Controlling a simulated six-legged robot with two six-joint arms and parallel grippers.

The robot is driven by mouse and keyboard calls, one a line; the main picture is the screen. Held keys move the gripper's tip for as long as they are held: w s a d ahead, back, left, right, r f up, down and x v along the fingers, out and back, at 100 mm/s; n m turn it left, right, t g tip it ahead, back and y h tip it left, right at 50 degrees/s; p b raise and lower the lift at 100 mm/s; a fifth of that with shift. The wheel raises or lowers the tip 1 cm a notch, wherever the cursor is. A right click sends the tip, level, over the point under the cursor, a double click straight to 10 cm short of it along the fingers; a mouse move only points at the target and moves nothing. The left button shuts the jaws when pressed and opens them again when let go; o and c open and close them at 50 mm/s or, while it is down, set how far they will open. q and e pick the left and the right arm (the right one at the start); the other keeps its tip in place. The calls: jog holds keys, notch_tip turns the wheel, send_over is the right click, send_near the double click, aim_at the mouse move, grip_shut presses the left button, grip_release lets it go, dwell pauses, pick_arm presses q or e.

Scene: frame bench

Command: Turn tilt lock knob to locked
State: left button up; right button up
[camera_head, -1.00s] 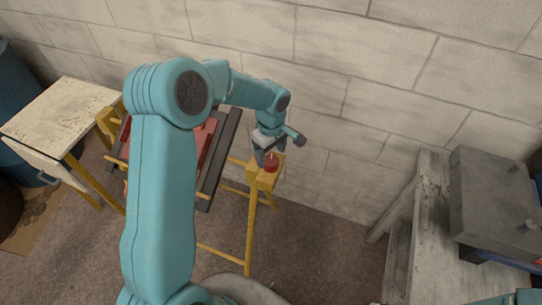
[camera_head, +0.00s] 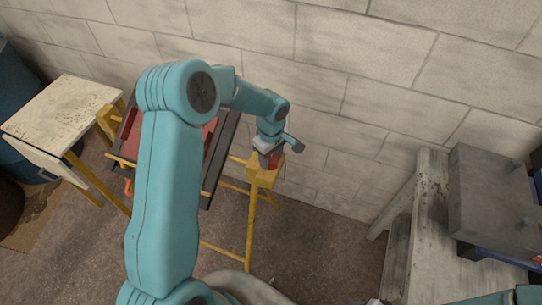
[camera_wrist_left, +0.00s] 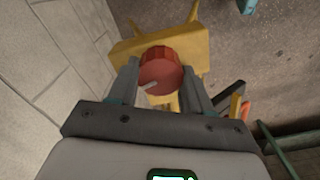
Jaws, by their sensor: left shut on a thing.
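The tilt lock knob is a red ridged knob (camera_wrist_left: 160,72) with a pale pointer mark, on a yellow block (camera_wrist_left: 128,46) of the frame stand. In the left wrist view it sits between the two fingers of my left gripper (camera_wrist_left: 163,88), which is shut on it. In the head view the left gripper (camera_head: 269,160) is at the yellow stand (camera_head: 262,177), and the red knob (camera_head: 275,161) is partly hidden by it. The pointer mark angles to the lower left in the wrist view. Lock labels are not visible. My right gripper is not clearly in view.
A pale block wall (camera_head: 350,90) rises close behind the stand. A dark frame with red parts (camera_head: 222,160) lies left of the knob, partly behind my left arm. A worn side table (camera_head: 62,112) stands at left. A grey bench (camera_head: 432,220) with a grey box (camera_head: 495,200) is at right.

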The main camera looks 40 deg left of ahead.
pick_arm(q)
jog(key=shift+f+m+b, duration=0.15)
jog(key=shift+m+b, duration=0.75)
jog(key=shift+b, duration=0.05)
jog(key=m+b, duration=0.1)
jog(key=m, duration=0.1)
jog(key=shift+m+b, duration=0.3)
jog(key=shift+b, duration=0.1)
jog(key=m+b, duration=0.1)
jog(key=m, duration=0.1)
jog(key=shift+m, duration=0.4)
jog(key=m+b, duration=0.1)
jog(key=m, duration=0.2)
jog(key=shift+m, duration=0.3)
jog(key=m+b, duration=0.1)
jog(key=m, duration=0.3)
jog(key=shift+m, duration=2.5)
jog(key=o, duration=1)
jog(key=shift+o, duration=0.2)
jog(key=shift+r, duration=0.2)
